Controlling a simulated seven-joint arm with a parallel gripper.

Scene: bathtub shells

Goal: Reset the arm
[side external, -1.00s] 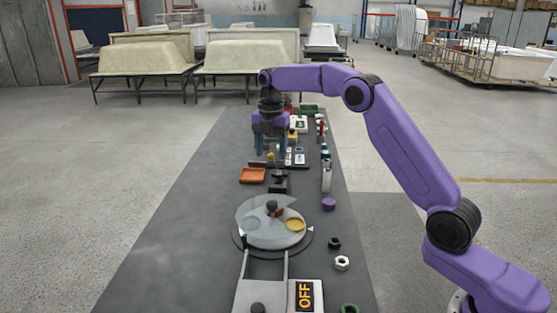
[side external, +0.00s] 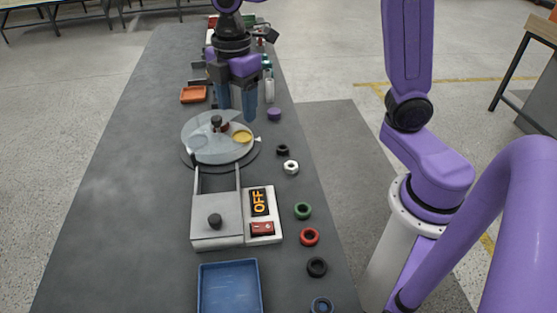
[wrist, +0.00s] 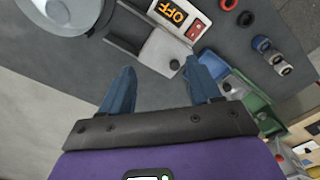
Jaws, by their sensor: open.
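My gripper (side external: 236,108) hangs fingers-down over the dark bench, appearing just above the far right part of a round turntable (side external: 200,150). Its two blue fingers are apart with nothing between them. My upper arm rises at the right of the side view, and part of the arm is cut off by the top edge.
The turntable has a dark knob and a yellow disc (side external: 242,137). Nearer stand a grey box (side external: 216,236), an OFF sign (side external: 259,201) with a red switch (side external: 262,229), and a blue tray (side external: 230,288). Several rings line the right edge. An orange tray (side external: 193,95) lies behind.

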